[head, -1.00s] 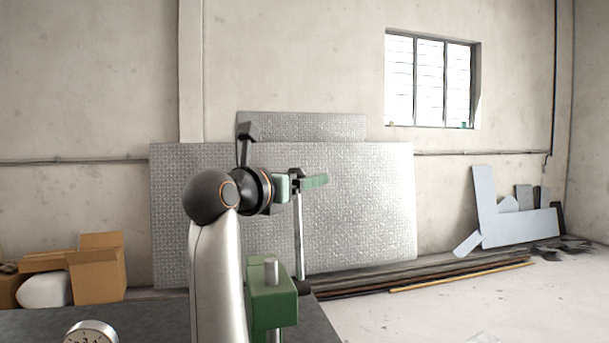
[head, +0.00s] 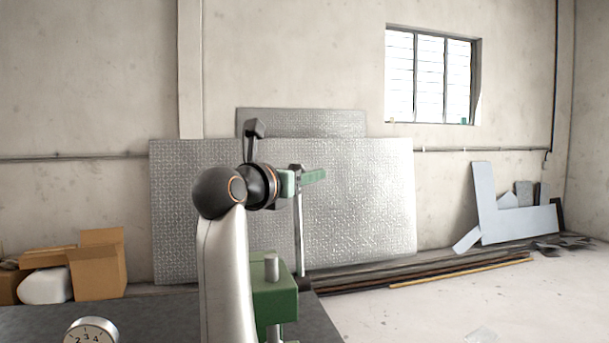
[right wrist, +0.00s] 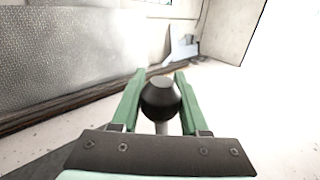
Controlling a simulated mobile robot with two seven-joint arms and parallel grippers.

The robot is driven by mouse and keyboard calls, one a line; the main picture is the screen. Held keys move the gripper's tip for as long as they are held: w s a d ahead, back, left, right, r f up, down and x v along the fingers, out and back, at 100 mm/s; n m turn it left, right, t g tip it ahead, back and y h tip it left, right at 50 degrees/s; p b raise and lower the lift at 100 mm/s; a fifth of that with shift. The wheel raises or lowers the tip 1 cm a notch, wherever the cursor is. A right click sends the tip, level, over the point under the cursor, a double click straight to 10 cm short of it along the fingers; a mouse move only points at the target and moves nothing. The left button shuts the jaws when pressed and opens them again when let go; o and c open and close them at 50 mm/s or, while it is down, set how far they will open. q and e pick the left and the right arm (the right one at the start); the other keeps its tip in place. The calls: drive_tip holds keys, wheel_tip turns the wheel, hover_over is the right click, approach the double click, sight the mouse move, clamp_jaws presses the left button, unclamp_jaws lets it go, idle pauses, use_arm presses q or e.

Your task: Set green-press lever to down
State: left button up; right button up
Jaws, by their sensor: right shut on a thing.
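The green press (head: 275,303) stands at the edge of the dark table, partly hidden behind my right arm. Its lever (head: 299,235) is a thin metal rod standing nearly upright to the right of the press body. My right gripper (head: 313,177) has green fingers and is at the top of the lever. In the right wrist view the lever's round black knob (right wrist: 161,98) sits between the two fingers of the right gripper (right wrist: 160,90), which is shut on it. The rod drops away below the knob. My left gripper is not in view.
A dial gauge (head: 91,331) is on the dark table (head: 150,315) at the lower left. Cardboard boxes (head: 98,268) are at the left. Metal sheets (head: 360,210) lean on the back wall, with long bars on the floor. The floor at right is mostly clear.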

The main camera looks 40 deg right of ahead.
clamp_jaws()
idle(0.8)
